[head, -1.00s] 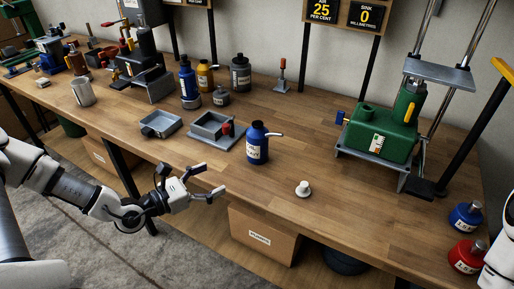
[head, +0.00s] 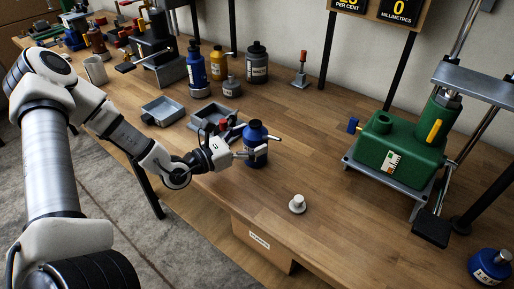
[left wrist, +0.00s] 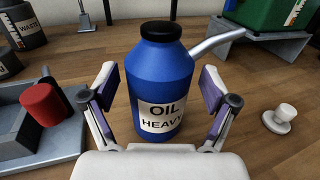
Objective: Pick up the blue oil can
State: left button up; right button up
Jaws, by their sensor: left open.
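The blue oil can (head: 256,146) stands upright on the wooden workbench, near its front edge. It has a black cap and a grey spout pointing right. In the left wrist view the can (left wrist: 163,82) fills the middle, and its label reads "OIL HEAVY". My left gripper (head: 244,143) is open and reaches the can from the left. In the left wrist view its two fingers (left wrist: 160,92) stand on either side of the can, with a gap showing on each side. My right gripper is not in view.
A grey tray (head: 196,120) with a red-topped part sits close behind my left gripper. A small white knob (head: 297,204) stands on the bench to the right. A green machine (head: 398,157) stands farther right. The bench between knob and machine is clear.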

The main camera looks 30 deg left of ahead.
aim_at(261, 123)
pick_arm(q)
jog(key=x, duration=0.4)
jog(key=shift+f, duration=0.1)
jog(key=c, duration=1.6)
jog(key=shift+a, duration=0.1)
jog(key=shift+r, duration=0.4)
notch_tip(261, 123, up, 3)
jog(key=shift+s+r, duration=0.1)
jog(key=s+d+p, duration=0.1)
jog(key=s+p, duration=0.2)
jog(key=s, duration=0.2)
jog(key=s+d+p, duration=0.2)
jog(key=s+p, duration=0.2)
jog(key=s, duration=0.1)
jog(key=s+d+r+p, duration=0.1)
jog(key=s+d+p, duration=0.1)
jog(key=s+p, duration=0.2)
jog(key=shift+s+d, duration=0.1)
jog(key=shift+s, duration=0.45)
